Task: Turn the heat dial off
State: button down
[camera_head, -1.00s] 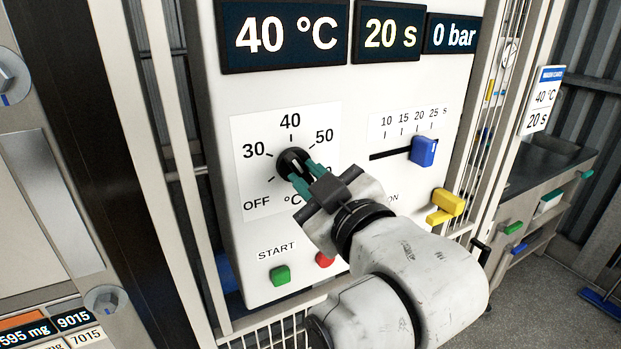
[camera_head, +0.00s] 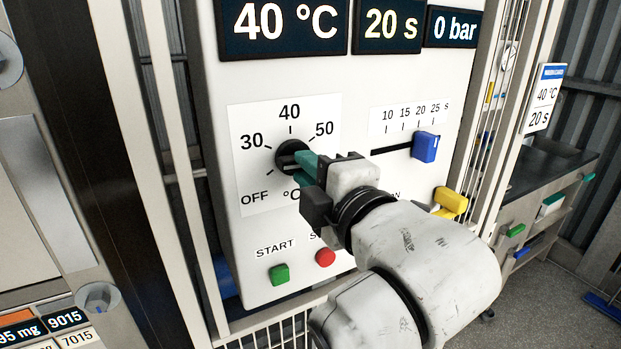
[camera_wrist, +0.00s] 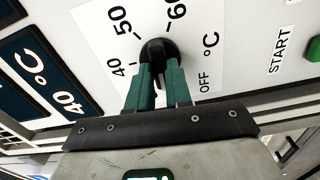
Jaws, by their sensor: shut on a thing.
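The black heat dial (camera_head: 289,155) sits on a white scale plate marked OFF, 30, 40, 50 and °C, on the washer's white panel. In the wrist view the dial (camera_wrist: 159,50) is between the green fingers, with 40, 50, 60 and OFF printed around it. My gripper (camera_head: 303,162) is shut on the dial; its fingers (camera_wrist: 160,82) hold the knob from both sides. The fingers cover part of the dial, and its exact pointing is hard to read. The display (camera_head: 284,25) above reads 40 °C.
A blue time slider (camera_head: 425,147) and a yellow lever (camera_head: 449,204) are to the right of the dial. A green START button (camera_head: 279,274) and a red button (camera_head: 325,257) are below. Other displays read 20 s and 0 bar.

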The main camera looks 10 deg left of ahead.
jog(key=shift+f+n+b, duration=0.15)
jog(key=shift+n+b, duration=1.55)
jog(key=shift+n, duration=1.8)
jog(key=shift+a, duration=0.1)
jog(key=c, duration=1)
grip_release()
jog(key=shift+c, duration=0.2)
jog(key=b+v, duration=0.8)
jog(key=v, duration=0.3)
